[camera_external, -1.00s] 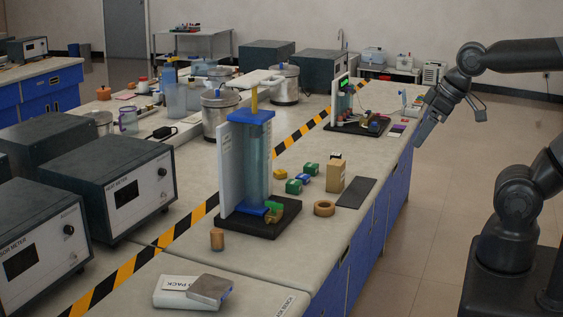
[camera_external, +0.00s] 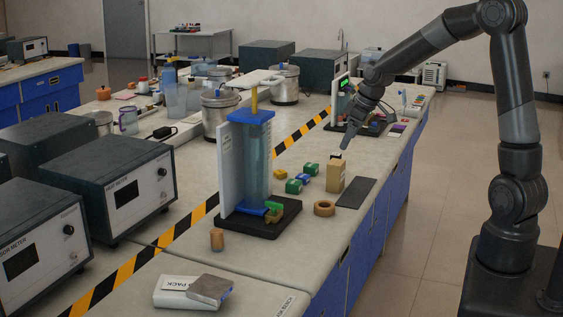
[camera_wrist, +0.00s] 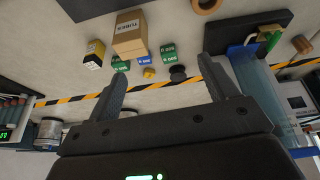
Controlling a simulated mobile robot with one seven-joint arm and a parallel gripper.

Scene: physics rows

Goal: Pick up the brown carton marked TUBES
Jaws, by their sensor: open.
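The brown carton marked TUBES (camera_external: 335,176) stands upright on the bench beside a dark mat (camera_external: 356,193). In the wrist view the carton (camera_wrist: 130,36) is at the upper left, with its printed label showing. My gripper (camera_external: 347,143) is above and behind the carton in the outside view, apart from it. In the wrist view the two fingers of my gripper (camera_wrist: 165,92) are spread wide with nothing between them, and the carton lies beyond the left fingertip.
Several small green, blue and yellow boxes (camera_external: 294,187) lie just left of the carton. A brown tape ring (camera_external: 324,208) lies in front of it. A tall blue column on a black base (camera_external: 262,224) stands at the left. Striped tape (camera_external: 170,236) runs along the bench.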

